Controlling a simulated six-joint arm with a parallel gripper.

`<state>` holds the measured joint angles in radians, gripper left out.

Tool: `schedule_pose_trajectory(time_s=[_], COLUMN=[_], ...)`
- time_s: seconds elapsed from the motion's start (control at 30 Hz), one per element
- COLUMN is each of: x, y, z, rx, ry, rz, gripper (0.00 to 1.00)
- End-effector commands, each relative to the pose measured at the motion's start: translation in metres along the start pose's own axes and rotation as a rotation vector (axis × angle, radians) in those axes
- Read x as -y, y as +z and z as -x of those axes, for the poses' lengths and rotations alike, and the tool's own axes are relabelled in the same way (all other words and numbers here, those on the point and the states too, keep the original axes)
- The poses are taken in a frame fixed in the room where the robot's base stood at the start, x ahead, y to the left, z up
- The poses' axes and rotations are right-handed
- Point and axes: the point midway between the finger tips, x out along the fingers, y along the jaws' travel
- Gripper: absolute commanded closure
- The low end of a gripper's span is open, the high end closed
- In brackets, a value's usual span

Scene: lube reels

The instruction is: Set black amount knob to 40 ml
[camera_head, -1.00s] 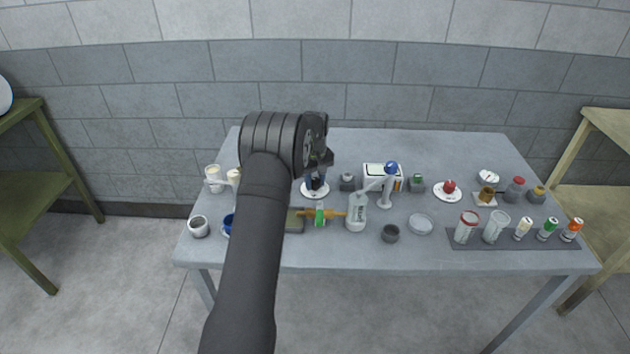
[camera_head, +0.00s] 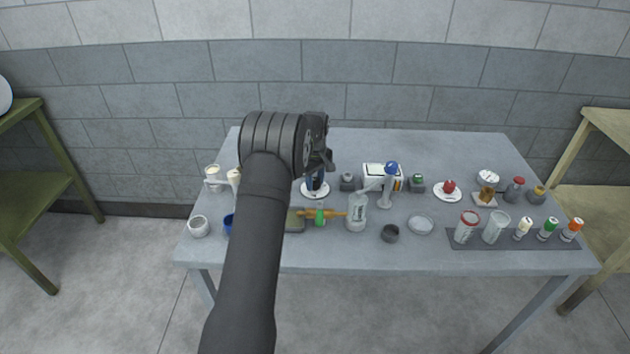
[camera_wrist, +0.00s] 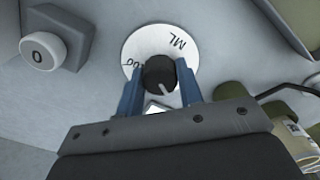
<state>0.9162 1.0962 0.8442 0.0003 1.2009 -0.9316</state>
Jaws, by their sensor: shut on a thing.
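The black amount knob (camera_wrist: 159,74) sits in the middle of a round white dial (camera_wrist: 137,50) in the wrist view. The dial carries the letters "ML" and other marks that are partly covered. A pale pointer line shows on the knob, toward the lower right of the picture. My gripper (camera_wrist: 160,88) has its two blue fingers on either side of the knob, shut on it. In the head view the white dial (camera_head: 314,195) lies on the table under my gripper (camera_head: 318,180). The number under the pointer cannot be read.
A grey block with a white "0" button (camera_wrist: 40,50) stands left of the dial in the wrist view. A grey mat (camera_head: 470,240) holds several containers.

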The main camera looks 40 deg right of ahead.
Motion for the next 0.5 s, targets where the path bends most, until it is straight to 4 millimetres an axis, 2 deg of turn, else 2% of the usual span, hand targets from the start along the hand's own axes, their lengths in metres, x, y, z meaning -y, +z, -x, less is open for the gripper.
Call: schedule_pose_trajectory(time_s=[0.03,0.07,0.17,0.5], x=[0.0001,0.0001,0.0001,-0.0001], y=[0.0002,0.0002,0.0002,0.0000], z=[-0.0004,-0.0004,-0.0003,0.0028], rx=[0.001,0.001,0.001,0.000], ry=[0.000,0.000,0.000,0.000], rz=[0.001,0.001,0.001,0.000], gripper=[0.89,0.65,0.45,0.45])
